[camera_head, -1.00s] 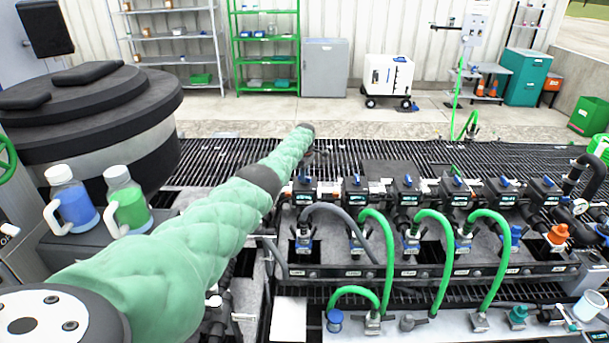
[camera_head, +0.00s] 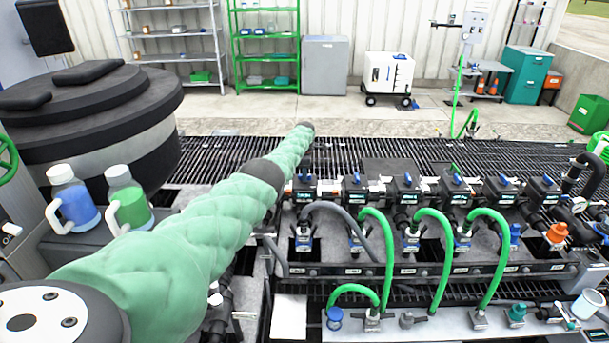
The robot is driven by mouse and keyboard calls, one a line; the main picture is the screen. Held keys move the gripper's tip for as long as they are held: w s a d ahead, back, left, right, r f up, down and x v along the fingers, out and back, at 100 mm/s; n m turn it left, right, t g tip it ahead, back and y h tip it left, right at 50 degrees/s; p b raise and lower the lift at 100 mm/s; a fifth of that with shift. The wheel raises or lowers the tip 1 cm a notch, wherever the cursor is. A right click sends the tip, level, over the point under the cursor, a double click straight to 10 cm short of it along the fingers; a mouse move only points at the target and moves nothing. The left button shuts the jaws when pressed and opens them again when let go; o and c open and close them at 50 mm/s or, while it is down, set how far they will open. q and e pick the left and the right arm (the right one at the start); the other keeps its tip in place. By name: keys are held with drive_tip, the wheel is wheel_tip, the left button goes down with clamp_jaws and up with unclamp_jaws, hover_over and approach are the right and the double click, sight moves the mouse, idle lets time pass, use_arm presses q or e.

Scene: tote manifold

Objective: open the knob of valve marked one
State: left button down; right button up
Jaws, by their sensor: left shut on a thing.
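A row of dark valves with small screens and blue knobs runs across the manifold at the right. The leftmost valve (camera_head: 304,197) stands at the far end of my left arm; its mark is too small to read. My left gripper (camera_head: 306,163) is at this valve's top, small and mostly hidden by the end of my green-sleeved arm. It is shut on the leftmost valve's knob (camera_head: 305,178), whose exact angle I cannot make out. The neighbouring valve (camera_head: 354,190) stands just to the right, its blue knob clear of the gripper. My right gripper is not in view.
Green hoses (camera_head: 447,262) and a grey hose (camera_head: 335,207) loop in front of the valves. Two jugs, blue (camera_head: 74,205) and green (camera_head: 131,207), stand at the left near my arm. A large black round vessel (camera_head: 95,120) fills the upper left. Black floor grating lies behind the valves.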

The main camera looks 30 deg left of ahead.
use_arm(q)
drive_tip(key=shift+w+r, duration=0.2)
drive_tip(key=shift+r, duration=0.1)
drive_tip(key=c, duration=1.4)
unclamp_jaws()
drive_tip(key=shift+c, duration=0.2)
drive_tip(key=shift+s+f, duration=0.1)
